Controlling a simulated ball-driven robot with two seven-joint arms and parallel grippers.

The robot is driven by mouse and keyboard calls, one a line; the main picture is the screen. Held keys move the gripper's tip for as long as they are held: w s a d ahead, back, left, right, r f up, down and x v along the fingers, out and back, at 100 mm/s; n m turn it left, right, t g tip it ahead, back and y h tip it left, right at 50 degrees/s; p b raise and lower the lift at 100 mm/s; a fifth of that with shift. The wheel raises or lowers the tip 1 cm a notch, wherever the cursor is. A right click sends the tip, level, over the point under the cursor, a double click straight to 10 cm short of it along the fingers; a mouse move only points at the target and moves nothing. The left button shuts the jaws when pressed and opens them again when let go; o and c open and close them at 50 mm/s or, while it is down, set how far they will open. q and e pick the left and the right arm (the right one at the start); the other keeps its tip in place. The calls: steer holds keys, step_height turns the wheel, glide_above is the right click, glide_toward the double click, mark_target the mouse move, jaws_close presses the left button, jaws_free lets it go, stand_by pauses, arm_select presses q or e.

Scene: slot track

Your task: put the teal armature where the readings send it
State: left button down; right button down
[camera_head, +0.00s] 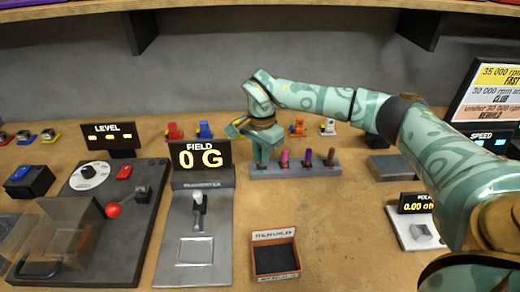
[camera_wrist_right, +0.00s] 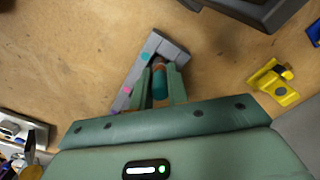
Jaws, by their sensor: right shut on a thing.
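My right gripper (camera_head: 262,155) is at the left end of a grey rack (camera_head: 345,170) in the head view. It is shut on the teal armature (camera_wrist_right: 159,88), which shows between its fingers in the right wrist view. The gripper hides that armature in the head view, and I cannot tell whether it is clear of its slot. Pink (camera_head: 284,159), purple (camera_head: 308,158) and brown (camera_head: 330,157) armatures stand upright in the rack. A sign (camera_head: 492,92) pairs rpm ranges with FAST, CLUB and REBUILD. My left gripper is out of view.
The tray labelled REBUILD (camera_head: 253,262) looks empty. A lever device (camera_head: 60,265) with a red knob (camera_head: 113,210) and clear cover stands left. The field fixture (camera_head: 222,262) is beside it. A small meter (camera_head: 415,203) reads 0.00. Bare table lies right of the tray.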

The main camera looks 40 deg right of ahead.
steer(key=shift+f, duration=0.3)
steer(key=shift+f, duration=0.15)
stand_by(0.5)
steer(key=c, duration=1.3)
jaws_free()
step_height(320, 180, up, 16)
steer(key=p, duration=0.5)
